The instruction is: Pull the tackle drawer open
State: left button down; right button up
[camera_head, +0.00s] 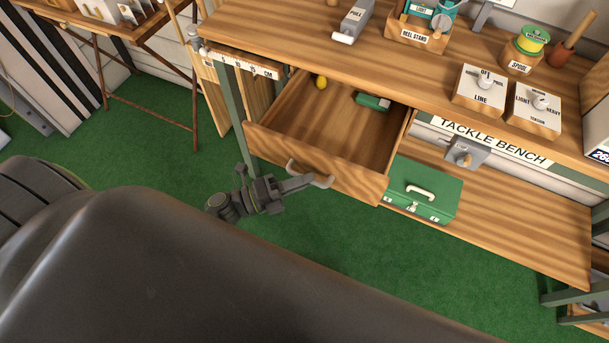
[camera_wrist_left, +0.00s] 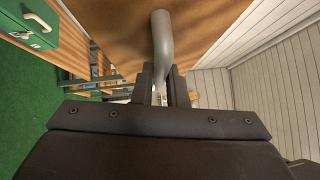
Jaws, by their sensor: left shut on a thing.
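The wooden tackle drawer (camera_head: 335,130) hangs under the bench top in the head view and stands well open. A yellow item (camera_head: 321,82) and a green item (camera_head: 373,101) lie inside toward its back. A curved grey handle (camera_head: 311,174) is on its front. My left gripper (camera_head: 297,182) is at this handle, with its fingers shut on it. In the left wrist view the handle (camera_wrist_left: 162,50) runs down between the two fingers (camera_wrist_left: 165,85), with the drawer front beyond it. My right gripper is not in view.
The workbench (camera_head: 400,68) bears a reel stand box (camera_head: 418,33), a spool holder (camera_head: 522,58) and two labelled switch blocks (camera_head: 482,92). A green tackle box (camera_head: 422,190) sits on the lower shelf (camera_head: 510,225), right of the drawer. Green floor is clear before the bench.

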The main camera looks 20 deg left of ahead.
pick_arm(q)
jog(key=c, duration=1.5)
grip_release()
jog(key=shift+o, duration=0.2)
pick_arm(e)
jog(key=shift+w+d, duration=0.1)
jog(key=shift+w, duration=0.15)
